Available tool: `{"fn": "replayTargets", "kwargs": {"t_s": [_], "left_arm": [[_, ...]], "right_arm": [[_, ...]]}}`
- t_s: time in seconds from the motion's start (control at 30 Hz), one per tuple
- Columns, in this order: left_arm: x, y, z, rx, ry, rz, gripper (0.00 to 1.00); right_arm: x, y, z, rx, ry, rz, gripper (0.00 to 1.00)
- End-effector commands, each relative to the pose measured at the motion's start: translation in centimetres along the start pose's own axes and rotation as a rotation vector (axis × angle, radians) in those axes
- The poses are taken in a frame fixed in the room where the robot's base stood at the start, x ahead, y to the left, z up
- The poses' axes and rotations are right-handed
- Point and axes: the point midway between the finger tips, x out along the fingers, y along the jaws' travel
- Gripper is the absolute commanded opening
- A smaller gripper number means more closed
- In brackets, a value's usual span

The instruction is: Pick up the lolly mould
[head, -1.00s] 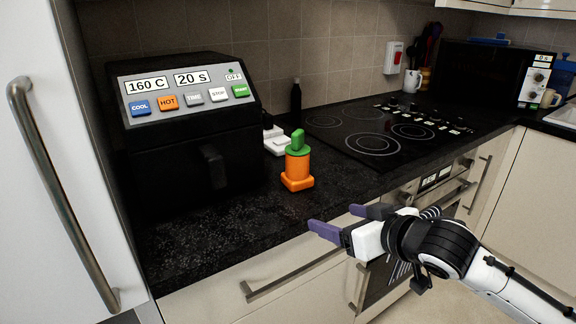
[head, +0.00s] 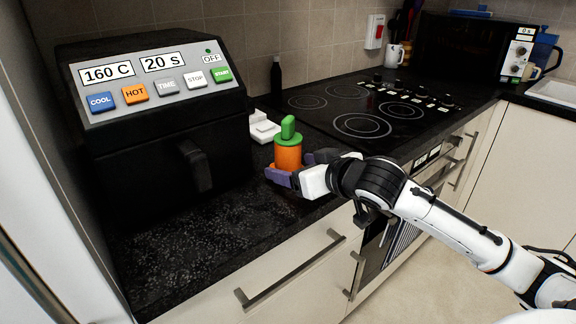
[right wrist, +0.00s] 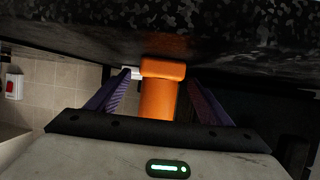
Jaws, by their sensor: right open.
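The lolly mould (head: 287,152) is an orange cylinder on a wider orange base with a green top. It stands upright on the dark worktop, to the right of the air fryer. My right gripper (head: 296,169) is open at the mould's lower part, its purple fingers on either side of it in the head view. In the right wrist view the orange mould (right wrist: 159,95) shows between the two open fingers, with gaps on both sides. The near finger hides part of the base in the head view. My left gripper is not in view.
The black air fryer (head: 170,150) with coloured buttons stands to the left. White items (head: 263,128) and a dark bottle (head: 276,82) are behind the mould. A hob (head: 375,110) lies to the right. The front-left worktop (head: 200,240) is clear.

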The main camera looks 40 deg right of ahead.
Motion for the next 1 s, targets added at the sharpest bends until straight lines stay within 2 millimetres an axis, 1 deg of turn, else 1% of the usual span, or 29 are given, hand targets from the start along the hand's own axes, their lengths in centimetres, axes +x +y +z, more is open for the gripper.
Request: {"fn": "replayTargets", "kwargs": {"t_s": [0.03, 0.1, 0.2, 0.3, 0.47, 0.5, 0.57, 0.8, 0.83, 1.0], "left_arm": [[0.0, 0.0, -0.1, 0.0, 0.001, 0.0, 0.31], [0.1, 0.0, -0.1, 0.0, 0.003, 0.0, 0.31], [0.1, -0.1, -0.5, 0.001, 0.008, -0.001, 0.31], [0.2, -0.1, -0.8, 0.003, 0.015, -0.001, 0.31], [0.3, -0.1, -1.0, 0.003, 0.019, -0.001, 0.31], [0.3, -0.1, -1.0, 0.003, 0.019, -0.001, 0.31], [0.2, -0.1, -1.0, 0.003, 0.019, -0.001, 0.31], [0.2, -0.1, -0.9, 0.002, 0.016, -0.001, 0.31], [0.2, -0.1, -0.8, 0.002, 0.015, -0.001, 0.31], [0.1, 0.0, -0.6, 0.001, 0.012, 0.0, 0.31]], "right_arm": [[0.9, 0.0, -0.1, 0.002, 0.002, 0.0, 0.73], [1.9, 0.0, -0.1, 0.002, 0.002, 0.001, 0.73], [2.8, 0.0, 0.0, 0.001, 0.002, 0.001, 0.73], [3.2, -0.1, 0.0, -0.001, 0.001, -0.001, 0.73], [3.1, -0.1, 0.1, -0.001, 0.0, 0.0, 0.73], [3.1, -0.1, 0.1, -0.001, 0.0, 0.0, 0.7], [3.1, -0.1, 0.1, -0.001, 0.0, 0.0, 0.6], [3.1, -0.1, 0.1, -0.001, 0.0, 0.0, 0.19], [3.1, -0.1, -0.2, -0.002, 0.006, 0.0, 0.18], [3.0, -0.1, -0.2, -0.002, 0.005, 0.0, 0.18]]}}
